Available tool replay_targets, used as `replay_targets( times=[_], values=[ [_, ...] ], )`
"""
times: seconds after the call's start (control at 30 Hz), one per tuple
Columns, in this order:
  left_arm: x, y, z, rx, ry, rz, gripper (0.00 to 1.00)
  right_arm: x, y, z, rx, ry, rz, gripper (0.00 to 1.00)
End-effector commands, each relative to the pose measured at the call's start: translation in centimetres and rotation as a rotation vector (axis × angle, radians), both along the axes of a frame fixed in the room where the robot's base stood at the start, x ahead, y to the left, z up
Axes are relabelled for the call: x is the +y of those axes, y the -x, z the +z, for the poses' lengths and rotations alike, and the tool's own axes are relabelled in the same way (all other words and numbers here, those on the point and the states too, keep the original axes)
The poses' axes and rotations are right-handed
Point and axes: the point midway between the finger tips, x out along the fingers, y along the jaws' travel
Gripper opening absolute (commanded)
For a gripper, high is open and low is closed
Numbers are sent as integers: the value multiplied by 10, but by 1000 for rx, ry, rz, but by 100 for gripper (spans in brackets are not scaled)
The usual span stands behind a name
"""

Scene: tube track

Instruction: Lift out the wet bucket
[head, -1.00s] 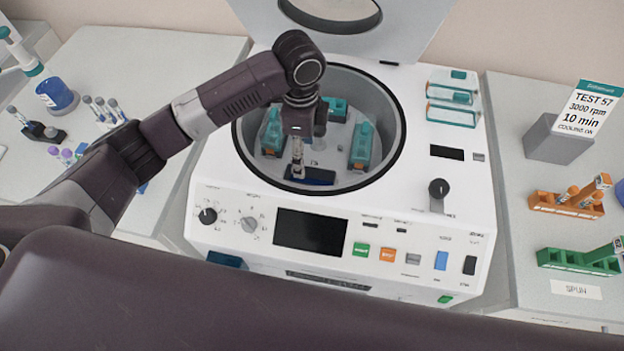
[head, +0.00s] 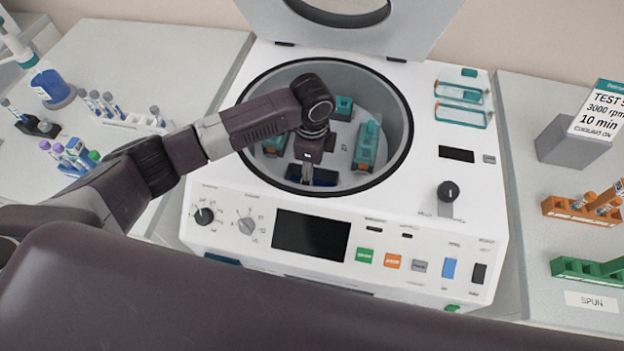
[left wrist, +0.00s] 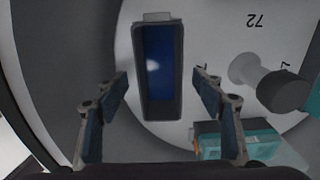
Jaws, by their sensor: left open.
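The dark bucket with a blue, shiny inside (head: 324,178) sits at the front of the open centrifuge bowl (head: 396,118). In the left wrist view the bucket (left wrist: 158,112) is upright, its open top facing me, with a pale glint on the blue. I cannot tell for sure whether that is liquid. My left gripper (head: 306,178) reaches down into the bowl over this bucket. In the left wrist view the gripper (left wrist: 160,85) is open, one finger on each side of the bucket with gaps showing. My right gripper is not in view.
Teal buckets (head: 367,146) sit elsewhere on the rotor around a central hub (left wrist: 268,84). The bowl rim surrounds my arm. The lid (head: 350,38) stands open behind. Racks with tubes stand on the side tables, including an orange rack (head: 578,210) at right.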

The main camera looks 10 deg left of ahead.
Motion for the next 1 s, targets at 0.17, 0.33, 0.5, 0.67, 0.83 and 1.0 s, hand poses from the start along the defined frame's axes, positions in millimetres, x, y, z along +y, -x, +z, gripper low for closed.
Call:
replay_targets(
  times=[0.17,0.33,0.5,0.67,0.83,1.0],
  values=[
    [0,0,-7,0,1,0,62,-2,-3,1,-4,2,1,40],
    [0,0,-6,-1,1,-1,58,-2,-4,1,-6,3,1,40],
    [0,0,-6,-1,0,-1,39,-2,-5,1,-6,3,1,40],
    [0,0,-6,-1,0,-1,22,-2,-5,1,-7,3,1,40],
    [0,0,-5,-2,1,-1,18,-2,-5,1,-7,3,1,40],
    [0,-1,-3,-2,1,-1,18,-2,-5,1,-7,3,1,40]
  ],
)
